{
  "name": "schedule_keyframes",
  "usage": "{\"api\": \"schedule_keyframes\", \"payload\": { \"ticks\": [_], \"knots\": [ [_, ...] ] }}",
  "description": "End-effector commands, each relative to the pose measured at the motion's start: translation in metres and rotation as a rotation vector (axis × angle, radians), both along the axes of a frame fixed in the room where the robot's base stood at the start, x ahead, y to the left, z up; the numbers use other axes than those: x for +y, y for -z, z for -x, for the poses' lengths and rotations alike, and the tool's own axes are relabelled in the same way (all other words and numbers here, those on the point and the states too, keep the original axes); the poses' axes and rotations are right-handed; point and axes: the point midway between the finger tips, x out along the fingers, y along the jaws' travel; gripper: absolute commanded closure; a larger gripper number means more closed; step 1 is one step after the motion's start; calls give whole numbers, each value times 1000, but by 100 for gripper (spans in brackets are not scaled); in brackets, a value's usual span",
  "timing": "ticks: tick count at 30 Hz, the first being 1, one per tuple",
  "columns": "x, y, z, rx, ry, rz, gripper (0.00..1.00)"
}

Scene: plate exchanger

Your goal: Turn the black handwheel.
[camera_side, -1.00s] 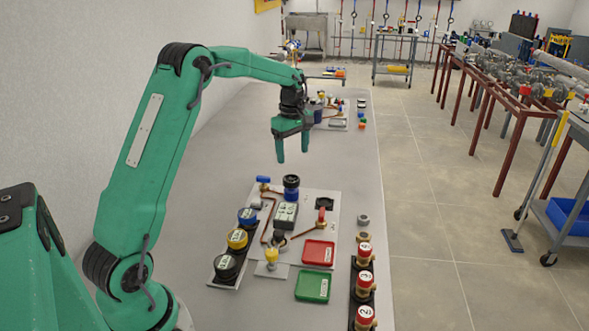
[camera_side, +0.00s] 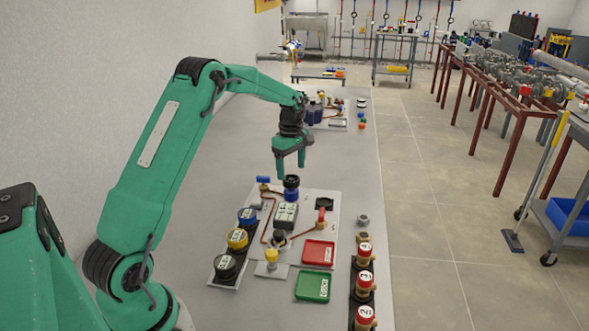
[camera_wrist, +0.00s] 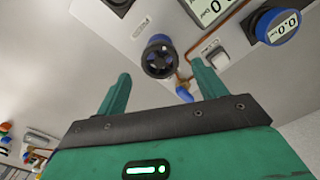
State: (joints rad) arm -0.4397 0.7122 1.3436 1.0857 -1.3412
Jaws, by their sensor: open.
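The black handwheel (camera_side: 291,181) sits on a blue body near the back edge of the white board in the side view. In the wrist view the handwheel (camera_wrist: 159,57) shows as a dark spoked ring, beyond and between my two fingers. My green gripper (camera_side: 291,175) points down just above and around the handwheel's place in the side view; whether it touches the wheel I cannot tell. In the wrist view my gripper (camera_wrist: 160,82) is open, with nothing between its fingers.
The white board (camera_side: 333,222) carries copper pipes, a grey display box (camera_side: 286,215) and a blue-handled valve (camera_side: 264,183). Three gauges stand at left, red (camera_side: 318,253) and green (camera_side: 312,287) trays in front, red-capped valves (camera_side: 364,283) at right. The table right of the board is partly clear.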

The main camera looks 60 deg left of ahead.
Motion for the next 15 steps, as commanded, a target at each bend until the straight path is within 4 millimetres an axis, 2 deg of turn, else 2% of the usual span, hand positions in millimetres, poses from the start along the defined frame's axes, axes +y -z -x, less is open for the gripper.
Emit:
{"api": "schedule_keyframes", "payload": {
  "ticks": [7,15],
  "knots": [
    [0,28,0,2,0,0,30],
    [0,37,0,0,0,0,30]
  ]
}}
